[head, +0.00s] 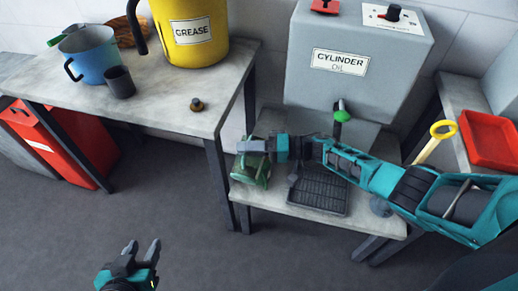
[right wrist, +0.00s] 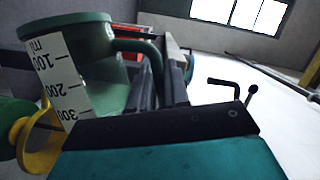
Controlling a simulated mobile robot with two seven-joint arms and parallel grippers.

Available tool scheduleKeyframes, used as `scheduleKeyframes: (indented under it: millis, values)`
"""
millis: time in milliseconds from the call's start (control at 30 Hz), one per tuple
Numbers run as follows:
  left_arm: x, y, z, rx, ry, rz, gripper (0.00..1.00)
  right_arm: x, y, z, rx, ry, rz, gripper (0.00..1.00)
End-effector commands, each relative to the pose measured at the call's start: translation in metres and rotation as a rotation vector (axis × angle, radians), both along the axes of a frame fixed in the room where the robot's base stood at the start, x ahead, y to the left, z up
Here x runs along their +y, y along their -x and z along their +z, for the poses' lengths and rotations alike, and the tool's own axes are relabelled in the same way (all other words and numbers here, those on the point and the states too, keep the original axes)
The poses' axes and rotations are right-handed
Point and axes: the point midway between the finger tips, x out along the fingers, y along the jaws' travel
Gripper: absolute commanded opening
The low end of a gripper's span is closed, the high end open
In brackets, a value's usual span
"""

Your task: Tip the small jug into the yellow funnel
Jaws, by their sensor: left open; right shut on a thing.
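The small green jug (head: 250,172) is at the left end of the low bench in the head view. My right gripper (head: 262,147) is shut on it at the handle side. The right wrist view shows the jug (right wrist: 95,65) close up with a white scale strip; its contents are hidden. A yellow curved piece (right wrist: 38,150), perhaps the funnel, lies below and left of the jug there, beside a green rounded part. I cannot tell whether they touch. In the head view no funnel shows clearly. My left gripper (head: 141,250) is open and empty above the floor.
The low bench (head: 290,208) carries a black drip tray (head: 318,192) under the grey cylinder oil tank (head: 355,50). A red tray (head: 490,140) and a yellow ring-ended handle (head: 436,142) are at right. The left table holds a grease bucket (head: 190,32), blue jug (head: 90,55) and dark cup (head: 120,82).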

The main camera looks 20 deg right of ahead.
Motion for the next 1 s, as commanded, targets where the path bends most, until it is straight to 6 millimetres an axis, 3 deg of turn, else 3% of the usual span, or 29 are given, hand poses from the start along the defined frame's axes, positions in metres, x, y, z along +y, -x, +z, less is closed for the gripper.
scheduleKeyframes:
  millis: [1000]
  values:
    - [0.0,0.0,-0.0007,0.0,0.0,0.0,0.43,-0.0032,-0.0045,0.0048,0.04,-0.031,0.0,0.0]
